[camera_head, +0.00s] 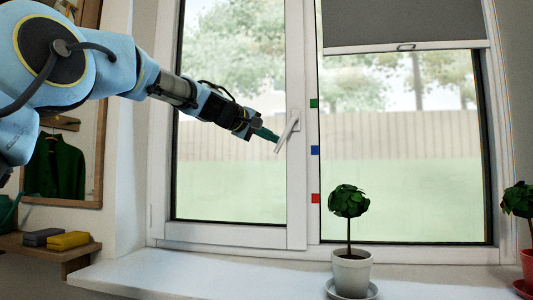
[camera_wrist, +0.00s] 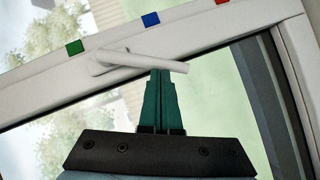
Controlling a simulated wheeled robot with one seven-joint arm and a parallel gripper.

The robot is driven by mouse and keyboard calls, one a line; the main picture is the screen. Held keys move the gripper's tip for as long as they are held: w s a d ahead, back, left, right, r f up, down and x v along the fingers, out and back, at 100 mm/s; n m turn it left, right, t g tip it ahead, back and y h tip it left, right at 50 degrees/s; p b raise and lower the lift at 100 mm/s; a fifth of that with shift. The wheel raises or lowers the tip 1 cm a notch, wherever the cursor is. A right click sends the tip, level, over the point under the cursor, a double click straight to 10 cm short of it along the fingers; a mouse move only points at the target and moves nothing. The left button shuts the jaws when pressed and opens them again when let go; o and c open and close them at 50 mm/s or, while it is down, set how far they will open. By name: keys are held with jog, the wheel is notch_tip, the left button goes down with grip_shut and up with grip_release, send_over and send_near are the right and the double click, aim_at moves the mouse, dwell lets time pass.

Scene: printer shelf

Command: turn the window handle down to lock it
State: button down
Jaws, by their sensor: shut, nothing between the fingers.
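The white window handle (camera_head: 287,134) sits on the frame post between the two panes. In the head view its lever slants from the pivot down and to the left, short of straight down. My gripper (camera_head: 274,138) comes in from the left with its green fingers at the lever's lower part. In the wrist view the handle (camera_wrist: 140,62) lies across the fingertips of my gripper (camera_wrist: 160,73). The fingers are together with nothing between them, and their tips are at the lever near its free end. I cannot tell whether they touch it.
Green (camera_head: 314,103), blue (camera_head: 315,150) and red (camera_head: 315,198) squares mark the post right of the handle. A potted plant (camera_head: 351,271) stands on the sill (camera_head: 200,275) below, with another at the right edge. A grey blind (camera_head: 400,22) covers the right pane's top.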

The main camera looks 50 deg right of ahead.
jog(key=s+f+n+h+b, duration=0.1)
jog(key=b, duration=0.2)
jog(key=s+d+n+h+b, duration=0.1)
jog(key=b, duration=0.2)
jog(key=s+d+f+n+g+h+b, duration=0.1)
jog(key=n+b, duration=0.1)
jog(key=b, duration=0.1)
jog(key=shift+f+b, duration=0.35)
jog(key=shift+r, duration=0.1)
